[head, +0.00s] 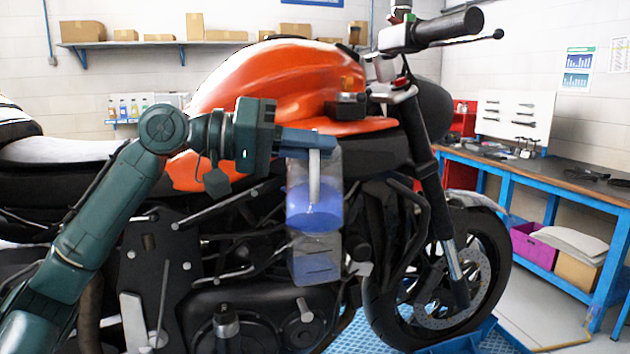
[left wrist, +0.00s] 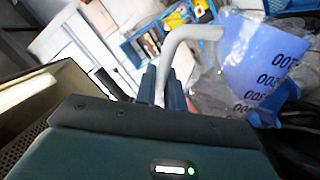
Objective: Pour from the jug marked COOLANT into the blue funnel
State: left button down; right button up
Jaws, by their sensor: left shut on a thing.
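A clear jug (head: 328,172) with blue liquid in its lower part hangs roughly upright in front of the motorcycle's engine. My left gripper (head: 316,143) is shut on its pale handle near the top. In the left wrist view the gripper's fingers (left wrist: 161,90) close on the curved handle (left wrist: 187,38), and the jug (left wrist: 262,60) shows black graduation numbers. No COOLANT wording is readable. A clear box-shaped container (head: 316,262) with dark level lines shows just below the jug; I cannot tell whether they touch. I cannot make out a blue funnel. My right gripper is not in view.
The motorcycle with its orange tank (head: 265,85) fills the middle, close behind the jug. Its handlebar (head: 440,30) and front wheel (head: 445,275) are to the right. A blue-framed workbench (head: 545,177) stands at the right. A wall shelf (head: 150,43) holds boxes.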

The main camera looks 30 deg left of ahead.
pick_arm(q)
jog(key=shift+w+a+r+p, duration=0.1)
jog(key=shift+w+r+p, duration=0.05)
jog(key=shift+r+p, duration=0.3)
dwell(0.9)
jog(key=shift+w+a+r+n+g, duration=0.3)
jog(key=shift+w+r+n, duration=0.15)
jog(key=shift+r+n, duration=0.2)
jog(key=shift+w+a+r+n+g, duration=0.25)
jog(key=shift+w+r+n, duration=0.15)
jog(key=shift+r+n, duration=0.25)
dwell(5.3)
